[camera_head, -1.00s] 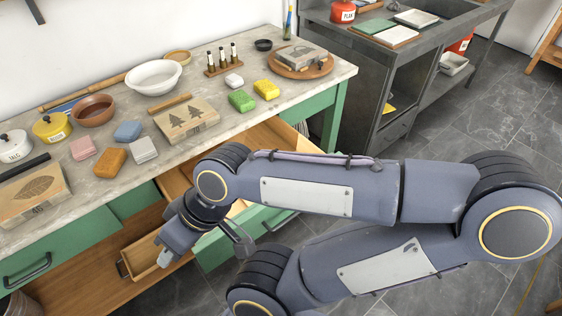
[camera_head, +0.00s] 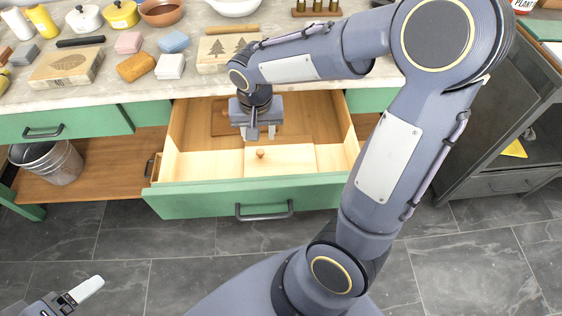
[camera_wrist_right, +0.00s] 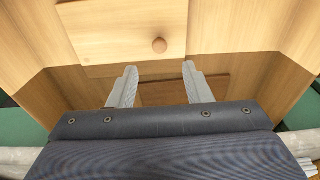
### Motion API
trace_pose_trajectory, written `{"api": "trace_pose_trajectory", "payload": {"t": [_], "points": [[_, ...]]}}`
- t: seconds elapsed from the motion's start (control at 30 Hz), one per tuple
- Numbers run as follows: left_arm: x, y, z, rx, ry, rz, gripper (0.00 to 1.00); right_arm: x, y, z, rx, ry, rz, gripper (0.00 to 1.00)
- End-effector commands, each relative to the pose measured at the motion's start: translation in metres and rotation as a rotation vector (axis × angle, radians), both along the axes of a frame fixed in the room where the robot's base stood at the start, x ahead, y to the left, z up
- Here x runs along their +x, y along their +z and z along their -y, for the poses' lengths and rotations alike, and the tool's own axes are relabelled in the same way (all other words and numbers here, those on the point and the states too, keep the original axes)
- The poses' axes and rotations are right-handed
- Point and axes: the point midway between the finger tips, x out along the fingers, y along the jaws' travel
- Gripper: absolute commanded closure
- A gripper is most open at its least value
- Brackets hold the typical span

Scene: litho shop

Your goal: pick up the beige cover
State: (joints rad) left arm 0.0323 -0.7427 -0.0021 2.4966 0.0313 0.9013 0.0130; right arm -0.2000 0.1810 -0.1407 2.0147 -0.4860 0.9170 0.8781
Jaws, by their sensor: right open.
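The beige cover (camera_head: 289,158) is a pale wooden panel with a small round knob. It lies in the front part of the open green drawer (camera_head: 180,202). In the right wrist view the cover (camera_wrist_right: 110,22) is at the top, its knob just beyond my fingertips. My right gripper (camera_head: 260,133) points down into the drawer, open and empty, a little behind the knob. Its two fingers (camera_wrist_right: 159,70) stand apart and do not appear to touch the cover. My left gripper (camera_head: 80,293) shows only in part at the bottom left; its opening cannot be judged.
A darker brown wooden piece (camera_head: 220,116) lies at the back of the drawer, partly hidden by my right gripper. The worktop above holds printing blocks (camera_head: 68,67), coloured bars (camera_head: 137,67) and bowls. A metal bucket (camera_head: 48,163) stands on the left shelf.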

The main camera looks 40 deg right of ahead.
Motion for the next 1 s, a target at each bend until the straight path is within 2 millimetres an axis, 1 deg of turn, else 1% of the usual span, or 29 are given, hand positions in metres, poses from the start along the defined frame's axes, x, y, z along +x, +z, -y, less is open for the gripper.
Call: {"api": "trace_pose_trajectory", "payload": {"t": [0.03,0.1,0.37,0.5,0.6,0.7,0.9,0.97,1.0], "points": [[0.000,-0.003,0.000,0.000,0.000,0.000,0.22,0.003,-0.008,0.000,-0.009,-0.005,-0.005,0.55],[0.000,-0.005,0.000,0.000,0.000,0.000,0.22,0.005,-0.015,0.000,-0.014,-0.009,-0.008,0.55],[0.000,-0.010,0.000,0.000,0.000,0.001,0.22,0.005,-0.045,0.002,-0.013,-0.011,-0.009,0.55],[0.000,-0.014,0.000,0.000,0.000,0.000,0.22,0.005,-0.068,0.004,-0.012,-0.010,-0.010,0.55],[0.000,-0.016,0.000,0.000,0.000,0.000,0.22,0.006,-0.078,0.004,-0.011,-0.010,-0.008,0.55],[0.000,-0.016,0.000,0.000,0.000,0.000,0.22,0.007,-0.083,0.004,-0.010,-0.009,-0.006,0.55],[0.000,-0.016,0.000,0.000,0.000,0.000,0.22,0.007,-0.082,0.004,-0.009,-0.009,-0.006,0.55],[0.000,-0.016,0.000,0.000,0.000,0.000,0.22,0.007,-0.082,0.004,-0.010,-0.009,-0.005,0.62],[0.000,-0.016,0.000,0.000,0.000,0.000,0.22,0.007,-0.082,0.004,-0.009,-0.009,-0.006,0.67]]}}
